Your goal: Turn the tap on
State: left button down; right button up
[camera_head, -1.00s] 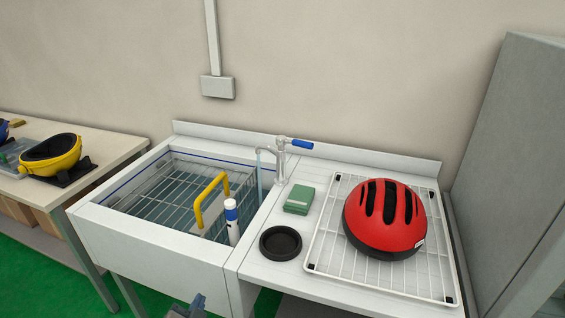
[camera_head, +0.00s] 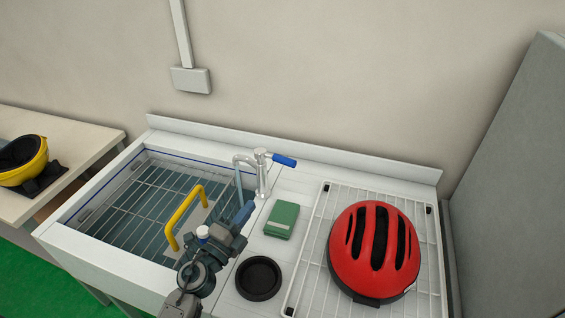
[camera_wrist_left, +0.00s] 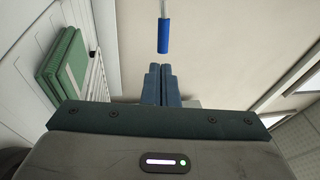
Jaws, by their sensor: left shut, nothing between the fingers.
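The tap (camera_head: 262,175) is a chrome post at the back of the sink, with a spout curving left over the basin. Its lever has a blue grip (camera_head: 285,160) pointing right. The blue grip (camera_wrist_left: 163,36) also shows in the left wrist view, straight ahead of the fingertips and apart from them. My left gripper (camera_head: 246,211) is shut and empty, in front of the tap and below the lever in the picture. Its closed fingers show in the left wrist view (camera_wrist_left: 161,82). My right gripper is not in view. Water seems to run from the spout into the basin.
The sink basin (camera_head: 100,254) holds a wire rack and a yellow handle (camera_head: 182,215). A wall (camera_head: 330,80) is behind.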

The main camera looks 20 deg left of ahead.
pick_arm(q)
jog(key=p, duration=0.3)
send_near(282, 163)
jog(key=x, duration=0.5)
jog(key=shift+w, duration=0.2)
jog(key=shift+x, duration=0.8)
jog(key=shift+d+f+p, duration=0.1)
jog(key=shift+p, duration=0.2)
jog(key=shift+w+d+p, duration=0.4)
jog(key=shift+w+d, duration=0.25)
jog(key=shift+w, duration=0.25)
